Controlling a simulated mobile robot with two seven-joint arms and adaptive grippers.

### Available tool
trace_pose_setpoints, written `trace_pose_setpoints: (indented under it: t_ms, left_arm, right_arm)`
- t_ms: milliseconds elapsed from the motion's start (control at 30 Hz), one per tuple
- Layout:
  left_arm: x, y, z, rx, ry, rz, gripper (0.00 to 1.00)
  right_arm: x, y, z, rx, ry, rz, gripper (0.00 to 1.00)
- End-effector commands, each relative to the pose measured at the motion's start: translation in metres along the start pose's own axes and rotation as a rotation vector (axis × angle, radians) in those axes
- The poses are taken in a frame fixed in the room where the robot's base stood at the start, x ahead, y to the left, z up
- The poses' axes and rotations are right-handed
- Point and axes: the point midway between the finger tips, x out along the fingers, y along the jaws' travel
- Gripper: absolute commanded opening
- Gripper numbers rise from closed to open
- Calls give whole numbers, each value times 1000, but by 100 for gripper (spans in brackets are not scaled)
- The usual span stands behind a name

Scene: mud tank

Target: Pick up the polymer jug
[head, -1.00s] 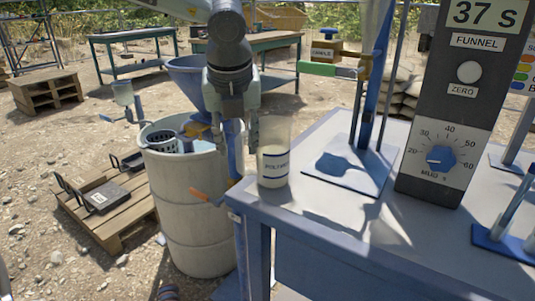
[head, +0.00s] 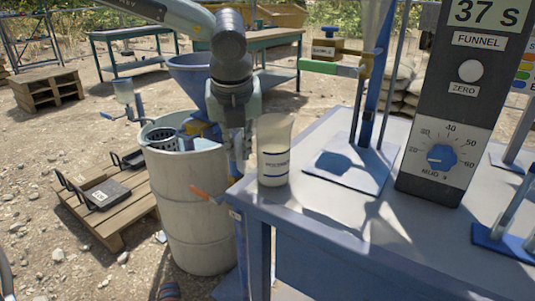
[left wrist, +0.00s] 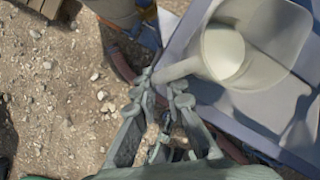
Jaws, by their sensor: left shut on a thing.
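The polymer jug (head: 274,152) is a pale, cream-coloured vessel with dark label bands. It stands about upright at the near left corner of the blue-grey table (head: 330,215); whether its base touches the top I cannot tell. My left gripper (head: 240,155) is at the jug's left side in the head view, pointing down. In the left wrist view the jug (left wrist: 270,40) is at the upper right, and my left gripper's fingers (left wrist: 165,88) are shut on its handle (left wrist: 178,70). The fingertips partly hide the handle's end. My right gripper is not in view.
A grey drum (head: 190,220) with a blue funnel (head: 190,82) above it stands left of the table. A funnel stand (head: 350,172) and a tall timer panel (head: 450,110) are on the table to the right. A pallet (head: 105,205) lies at the left.

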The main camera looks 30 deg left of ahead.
Motion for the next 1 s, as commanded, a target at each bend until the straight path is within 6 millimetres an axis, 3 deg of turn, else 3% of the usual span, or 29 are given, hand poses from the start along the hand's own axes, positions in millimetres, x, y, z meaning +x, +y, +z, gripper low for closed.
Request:
trace_pose_setpoints:
  t_ms: [567, 933, 1000]
  left_arm:
    - [-8, -1, 4, -1, -4, -2, 0]
    - [-40, -2, 18, -2, -6, -4, 0]
    - [-44, 8, 20, -4, -5, -4, 0]
  right_arm:
    - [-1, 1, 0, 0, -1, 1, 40]
    - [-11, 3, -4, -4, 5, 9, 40]
    - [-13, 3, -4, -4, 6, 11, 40]
